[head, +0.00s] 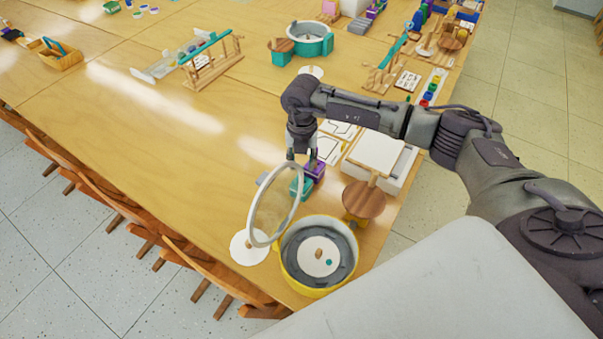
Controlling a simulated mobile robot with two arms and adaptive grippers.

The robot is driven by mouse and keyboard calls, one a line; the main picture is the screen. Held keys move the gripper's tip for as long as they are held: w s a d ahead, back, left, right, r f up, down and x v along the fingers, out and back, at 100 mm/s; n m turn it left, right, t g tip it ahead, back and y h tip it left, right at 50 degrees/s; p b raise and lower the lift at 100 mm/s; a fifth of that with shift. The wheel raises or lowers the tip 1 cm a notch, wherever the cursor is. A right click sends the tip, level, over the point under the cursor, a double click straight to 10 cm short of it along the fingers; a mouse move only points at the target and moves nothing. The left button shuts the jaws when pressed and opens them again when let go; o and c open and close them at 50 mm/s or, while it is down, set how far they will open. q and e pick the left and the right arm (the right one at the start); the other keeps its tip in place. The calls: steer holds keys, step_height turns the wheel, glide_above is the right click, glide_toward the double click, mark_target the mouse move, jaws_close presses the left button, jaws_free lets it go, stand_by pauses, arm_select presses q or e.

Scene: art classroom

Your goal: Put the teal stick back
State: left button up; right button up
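A long teal stick (206,48) lies across the top of a wooden rack on the far left part of the table. A second, shorter teal stick (393,51) slants on a wooden stand at the far right. My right gripper (301,166) points down over the near part of the table, far from both sticks. It appears shut on the upper rim of a pale round ring (254,213). The ring is steeply tilted beside a yellow-rimmed pot (287,268). The fingertips are small and partly overlap the ring. My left gripper is out of view.
A purple block (315,171) and a teal block stand just behind the ring. A white disc (242,252) lies left of the pot. A white box (400,172) and a round wooden piece (363,199) are to the right. The table's left middle is clear; chairs line its near edge.

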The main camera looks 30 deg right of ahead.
step_height(320, 180, up, 6)
steer(key=shift+r+b, duration=0.1)
steer(key=shift+b, duration=0.45)
